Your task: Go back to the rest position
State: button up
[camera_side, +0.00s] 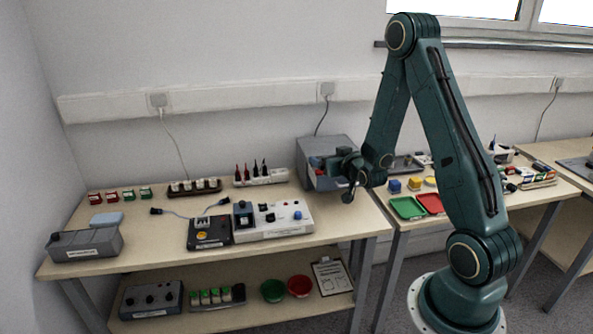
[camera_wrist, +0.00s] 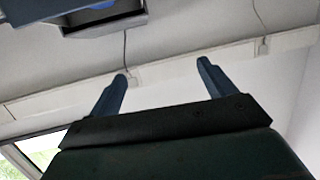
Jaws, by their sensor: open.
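My gripper (camera_side: 347,175) is at the end of my dark green arm, in front of the grey box on the workbench. In the wrist view its two fingers (camera_wrist: 162,68) stand apart with nothing between them. The upper arm rises from the base at the right, and the forearm folds down from the high elbow to the left. In the side view the fingers are small and partly merge with the box behind, so I cannot tell the exact gap to it.
The grey box (camera_side: 338,146) stands at the bench's right end; its open front shows in the wrist view (camera_wrist: 100,22). A grey-white control unit (camera_side: 272,232) lies left of my gripper. Green (camera_side: 407,208) and red (camera_side: 430,203) trays lie on the right table. Air above the left bench is clear.

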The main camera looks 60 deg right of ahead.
jog(key=s+a+r+n+g+y, duration=0.1)
jog(key=a+r+n+y, duration=0.15)
jog(key=a+r, duration=0.45)
jog(key=s+a+r+n+g+y, duration=0.1)
jog(key=a+r+y, duration=0.25)
jog(key=a, duration=0.55)
jog(key=s+a+r+n+g, duration=0.1)
jog(key=s+a+r, duration=0.1)
jog(key=s+a, duration=0.2)
jog(key=s+a+r+n+g+y, duration=0.1)
jog(key=s+a+g, duration=0.1)
jog(key=s, duration=0.7)
jog(key=s+a+r+n+g+y, duration=0.1)
jog(key=s+a+r+g, duration=0.1)
jog(key=s+a, duration=0.3)
jog(key=shift+s+a+r, duration=0.3)
jog(key=shift+s+r, duration=0.05)
jog(key=shift+s, duration=0.9)
